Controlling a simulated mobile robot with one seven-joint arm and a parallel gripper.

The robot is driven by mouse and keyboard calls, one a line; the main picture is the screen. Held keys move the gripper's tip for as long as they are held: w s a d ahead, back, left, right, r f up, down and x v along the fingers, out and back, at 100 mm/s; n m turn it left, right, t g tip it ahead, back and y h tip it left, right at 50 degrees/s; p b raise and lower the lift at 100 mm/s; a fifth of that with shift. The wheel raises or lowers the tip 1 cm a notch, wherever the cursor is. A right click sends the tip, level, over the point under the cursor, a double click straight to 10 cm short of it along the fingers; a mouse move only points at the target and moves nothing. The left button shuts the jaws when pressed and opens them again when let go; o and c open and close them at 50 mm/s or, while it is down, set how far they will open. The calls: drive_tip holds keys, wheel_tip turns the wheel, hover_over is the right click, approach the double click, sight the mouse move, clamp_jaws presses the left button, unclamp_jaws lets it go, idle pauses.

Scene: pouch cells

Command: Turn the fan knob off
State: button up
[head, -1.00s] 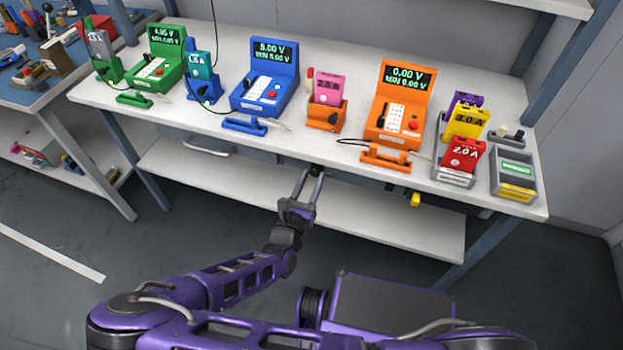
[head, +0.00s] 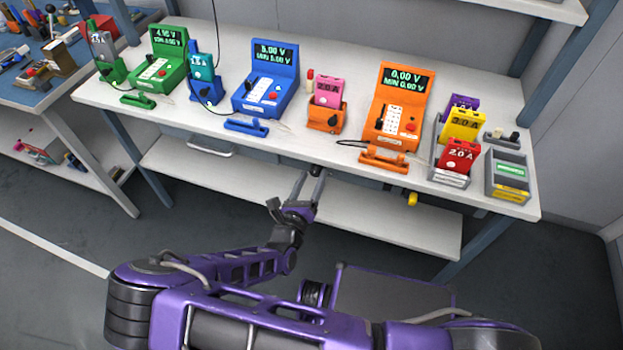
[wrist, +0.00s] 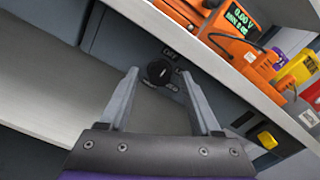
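The fan knob (wrist: 158,72) is a round black knob on the grey panel under the bench's front edge, with a light mark on its face. Printed lettering surrounds it; the word above looks like "OFF", and the rest is too small to read. It also shows as a small dark spot in the head view (head: 316,170). My gripper (wrist: 160,73) is open and empty, with one finger to each side of the knob in the wrist view and a gap on both sides. It points at the panel in the head view (head: 312,175). Whether the fingertips reach the knob's depth is unclear.
The white bench top (head: 215,128) overhangs the panel, and a lower shelf (head: 250,190) lies beneath. A yellow part (wrist: 267,140) sticks out to the knob's right. Orange (head: 398,115), blue (head: 265,90) and green (head: 160,70) test stations stand on top.

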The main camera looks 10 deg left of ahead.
drive_tip(key=shift+s, duration=0.15)
drive_tip(key=s+a+p, duration=0.1)
drive_tip(key=s, duration=1.6)
drive_tip(key=shift+a+p, duration=0.2)
drive_tip(key=shift+p, duration=0.1)
